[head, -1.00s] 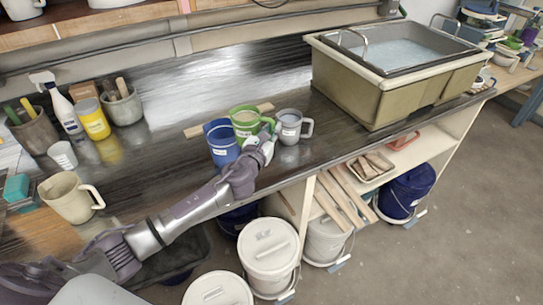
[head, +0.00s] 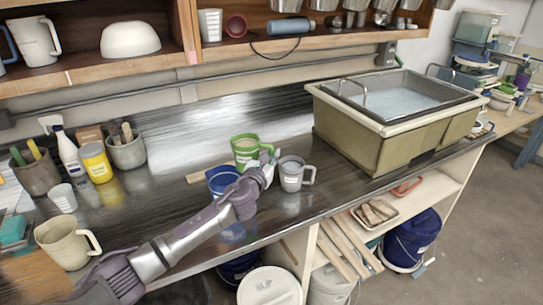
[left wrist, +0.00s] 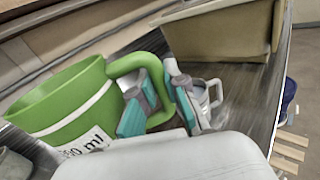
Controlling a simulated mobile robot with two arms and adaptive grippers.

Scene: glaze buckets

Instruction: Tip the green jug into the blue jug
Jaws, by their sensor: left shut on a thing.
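The green jug (head: 244,152) is upright, held above the counter just behind the blue jug. My left gripper (head: 266,166) is shut on its handle from the right. In the left wrist view the green jug (left wrist: 62,108) has a white band and an "ml" label. The gripper's teal pads (left wrist: 158,108) are at its handle. The blue jug (head: 222,183) stands on the counter in front and slightly left, partly hidden by my left arm. I cannot tell what is inside either jug. My right gripper is out of view.
A grey jug (head: 291,175) stands close to the right of my gripper. A large tan sink tub (head: 375,140) is further right. A beige jug (head: 62,245), spray bottle (head: 68,152) and yellow container (head: 96,163) are at the left.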

